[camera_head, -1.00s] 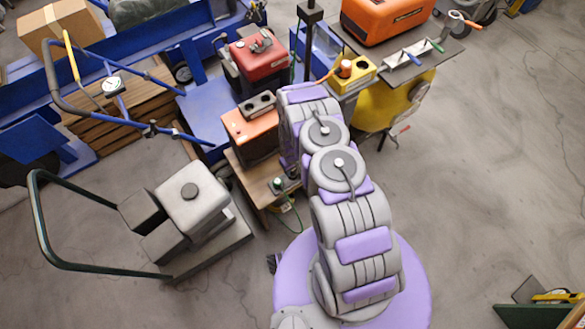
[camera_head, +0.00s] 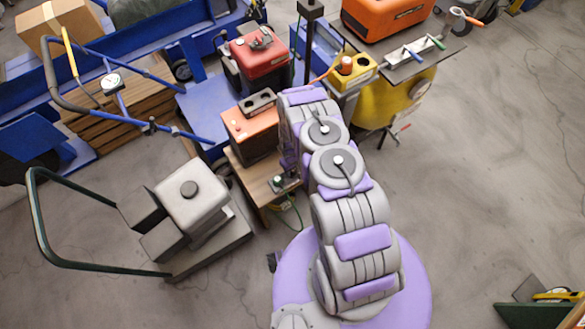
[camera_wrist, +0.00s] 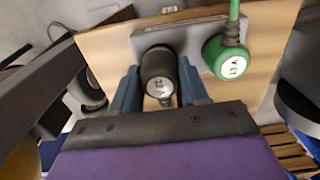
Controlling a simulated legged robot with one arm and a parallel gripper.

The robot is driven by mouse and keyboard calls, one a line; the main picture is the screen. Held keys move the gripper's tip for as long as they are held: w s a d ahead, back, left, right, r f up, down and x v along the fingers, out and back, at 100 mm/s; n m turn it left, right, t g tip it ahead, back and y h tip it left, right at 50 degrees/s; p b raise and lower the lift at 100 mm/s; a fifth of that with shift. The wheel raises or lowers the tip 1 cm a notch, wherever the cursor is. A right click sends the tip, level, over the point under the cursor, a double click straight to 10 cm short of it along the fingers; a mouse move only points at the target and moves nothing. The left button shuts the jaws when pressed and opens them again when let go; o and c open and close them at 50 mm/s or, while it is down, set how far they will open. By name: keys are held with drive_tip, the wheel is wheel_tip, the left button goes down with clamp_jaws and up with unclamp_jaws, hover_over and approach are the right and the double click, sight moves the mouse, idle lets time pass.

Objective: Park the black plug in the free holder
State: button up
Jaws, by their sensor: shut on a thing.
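In the wrist view the black plug (camera_wrist: 158,68) sits between the two blue-grey fingers of my gripper (camera_wrist: 160,92), which is shut on it. Its round end with a white label faces the camera. Its far end is against or just in front of a grey plate (camera_wrist: 180,32) on a wooden board; I cannot tell whether it is seated in a holder. A green plug (camera_wrist: 226,58) with a green cable is at the plate's right side. No empty holder can be made out. In the head view my arm hides the gripper and black plug.
In the head view a small wooden stand (camera_head: 256,183) is left of my arm, with an orange-topped battery (camera_head: 250,131) behind it. A grey machine on a trolley (camera_head: 192,205) stands further left. The floor at right is mostly clear.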

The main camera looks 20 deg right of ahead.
drive_tip(key=shift+f, duration=0.85)
drive_tip(key=o, duration=1.2)
wheel_tip(320, 180, up, 17)
drive_tip(key=p, duration=0.3)
drive_tip(key=shift+r, duration=0.15)
